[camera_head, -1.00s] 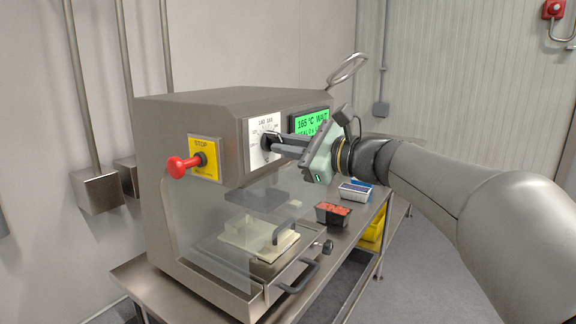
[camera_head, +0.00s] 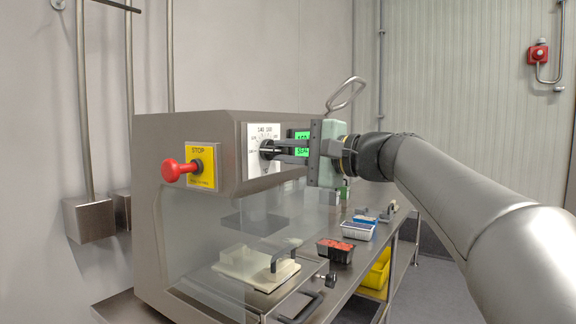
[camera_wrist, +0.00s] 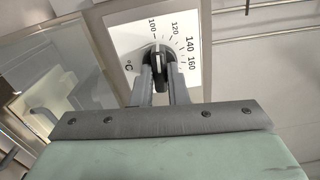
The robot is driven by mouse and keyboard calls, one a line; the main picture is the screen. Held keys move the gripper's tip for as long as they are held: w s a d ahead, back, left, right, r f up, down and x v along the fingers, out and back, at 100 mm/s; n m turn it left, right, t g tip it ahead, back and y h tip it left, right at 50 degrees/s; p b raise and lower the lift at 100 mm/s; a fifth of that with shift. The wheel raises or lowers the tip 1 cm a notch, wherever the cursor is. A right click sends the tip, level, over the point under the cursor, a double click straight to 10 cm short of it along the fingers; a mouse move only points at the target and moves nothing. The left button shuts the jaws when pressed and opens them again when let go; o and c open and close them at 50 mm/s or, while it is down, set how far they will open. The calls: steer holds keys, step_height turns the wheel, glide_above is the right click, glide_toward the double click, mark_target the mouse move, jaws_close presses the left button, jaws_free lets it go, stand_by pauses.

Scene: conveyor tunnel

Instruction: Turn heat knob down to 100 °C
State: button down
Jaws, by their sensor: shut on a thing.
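The heat knob (camera_head: 265,149) is a small black knob on a white dial plate (camera_head: 262,132) on the machine's front. In the wrist view the knob (camera_wrist: 157,52) sits between my two fingers, with the numbers 100 to 160 and °C printed around it. Its upper end points roughly between the 100 and 120 marks; the exact setting is hard to read. My gripper (camera_head: 274,151) is shut on the knob, reaching it from the right.
A red stop button (camera_head: 174,171) on a yellow plate juts out left of the dial. Below is a clear guard over a tray. A tub of red food (camera_head: 336,252) and other tubs stand on the steel table at right. A wire handle (camera_head: 347,93) rises behind.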

steer(key=shift+f+n+b, duration=0.1)
steer(key=shift+n+b, duration=0.25)
steer(key=shift+n, duration=0.25)
steer(key=c, duration=1.4)
jaws_free()
steer(key=shift+c, duration=0.2)
steer(key=v, duration=1.7)
steer(key=shift+d+p, duration=0.2)
steer(key=shift+p, duration=0.2)
steer(key=shift+s, duration=0.15)
